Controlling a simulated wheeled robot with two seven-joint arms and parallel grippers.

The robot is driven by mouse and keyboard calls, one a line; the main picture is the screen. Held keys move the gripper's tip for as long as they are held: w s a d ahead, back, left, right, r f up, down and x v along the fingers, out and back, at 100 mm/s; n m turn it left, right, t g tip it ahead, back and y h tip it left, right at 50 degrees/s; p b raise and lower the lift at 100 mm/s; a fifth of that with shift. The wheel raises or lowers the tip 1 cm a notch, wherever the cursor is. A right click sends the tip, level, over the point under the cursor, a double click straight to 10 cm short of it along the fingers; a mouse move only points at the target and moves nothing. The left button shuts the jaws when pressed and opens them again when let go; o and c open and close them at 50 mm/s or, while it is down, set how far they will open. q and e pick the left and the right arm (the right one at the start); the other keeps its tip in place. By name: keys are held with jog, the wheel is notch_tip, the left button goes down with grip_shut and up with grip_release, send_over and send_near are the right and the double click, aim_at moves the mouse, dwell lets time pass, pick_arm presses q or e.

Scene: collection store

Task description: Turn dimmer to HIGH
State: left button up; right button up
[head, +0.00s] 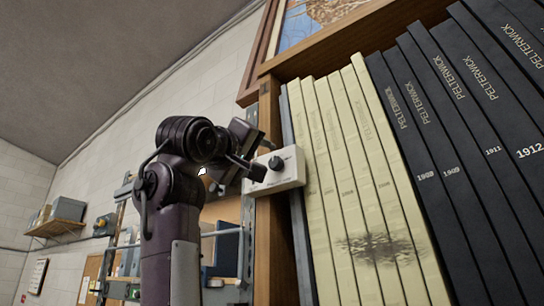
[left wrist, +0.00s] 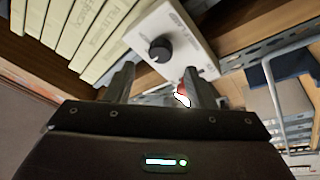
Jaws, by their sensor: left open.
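The dimmer (head: 290,169) is a small white box with a dark round knob (head: 276,163). It is fixed at the front edge of the wooden bookcase upright, left of the cream book spines. My left gripper (head: 254,158) is at the dimmer's left side in the head view. In the left wrist view the dimmer box (left wrist: 176,37) and its black knob (left wrist: 160,49) lie just beyond my two fingers (left wrist: 160,80), which are apart with nothing between them. The knob's setting and the box's lettering are not readable. My right gripper is not in view.
Cream volumes (head: 345,175) and dark volumes (head: 470,130) stand close to the dimmer on its right. The wooden upright (head: 270,230) runs below it. A framed picture (head: 310,20) hangs above. A wall shelf (head: 58,228) is far left.

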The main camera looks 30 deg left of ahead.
aim_at(273, 164)
pick_arm(q)
jog(key=p+x, duration=0.2)
jog(key=x, duration=0.2)
jog(key=shift+s+r, duration=0.1)
jog(key=shift+r, duration=0.05)
jog(key=shift+w+f, duration=0.2)
jog(key=shift+w, duration=0.7)
jog(key=shift+s, duration=0.1)
jog(key=shift+s+r, duration=0.1)
jog(key=shift+s, duration=0.05)
jog(key=shift+c, duration=0.2)
jog(key=shift+s, duration=0.1)
jog(key=shift+c, duration=1.3)
jog(key=c, duration=0.7)
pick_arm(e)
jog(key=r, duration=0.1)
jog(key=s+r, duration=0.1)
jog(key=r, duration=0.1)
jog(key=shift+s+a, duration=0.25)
